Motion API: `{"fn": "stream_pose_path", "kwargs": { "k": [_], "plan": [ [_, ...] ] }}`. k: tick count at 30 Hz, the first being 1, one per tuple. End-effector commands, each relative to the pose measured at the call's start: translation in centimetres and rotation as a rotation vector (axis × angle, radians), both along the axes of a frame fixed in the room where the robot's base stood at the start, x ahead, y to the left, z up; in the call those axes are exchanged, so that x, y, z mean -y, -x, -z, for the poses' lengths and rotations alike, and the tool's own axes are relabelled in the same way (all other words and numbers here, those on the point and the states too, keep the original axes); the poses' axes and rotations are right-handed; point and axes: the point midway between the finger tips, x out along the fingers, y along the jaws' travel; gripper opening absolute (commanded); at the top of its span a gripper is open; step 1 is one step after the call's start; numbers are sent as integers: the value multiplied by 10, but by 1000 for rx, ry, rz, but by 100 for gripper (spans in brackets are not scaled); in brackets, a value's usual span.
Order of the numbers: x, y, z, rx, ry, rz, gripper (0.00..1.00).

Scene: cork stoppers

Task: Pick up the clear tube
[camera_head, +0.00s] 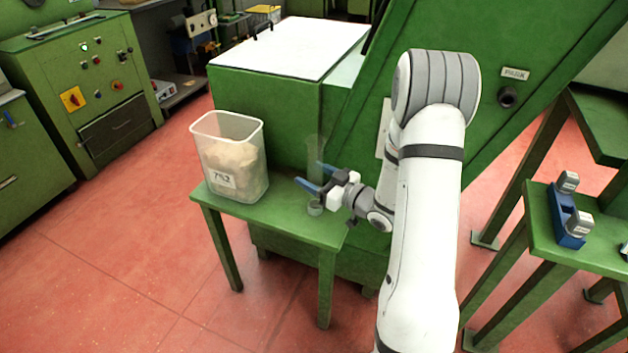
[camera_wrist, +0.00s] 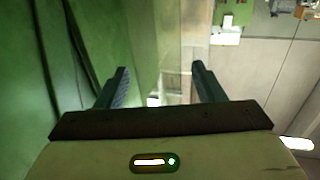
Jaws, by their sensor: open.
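The clear tube (camera_head: 314,150) stands upright near the right end of the small green table (camera_head: 290,228) and is faint and see-through. Its small grey-looking base shows just below my gripper. My gripper (camera_head: 312,176) is open, with its two blue fingers reaching left at the tube's height. The fingers appear to be on either side of the tube, though the exact gap is hard to judge. In the wrist view a pale see-through upright shape, apparently the tube (camera_wrist: 183,50), shows between and beyond the open fingers (camera_wrist: 160,72).
A clear bin (camera_head: 203,150) of pale stoppers, with a number label, stands on the table left of my gripper. A large green machine (camera_head: 285,110) rises close behind. A blue holder with grey pieces (camera_head: 567,215) sits on another green table at right.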

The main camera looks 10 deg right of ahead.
Motion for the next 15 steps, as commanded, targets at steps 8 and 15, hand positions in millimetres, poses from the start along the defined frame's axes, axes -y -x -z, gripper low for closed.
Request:
{"fn": "stream_pose_path", "kwargs": {
  "k": [8, 15],
  "plan": [
    [0, 0, 0, 0, 0, 0, 56],
    [-1, 0, 0, 0, 0, -1, 36]
  ]
}}
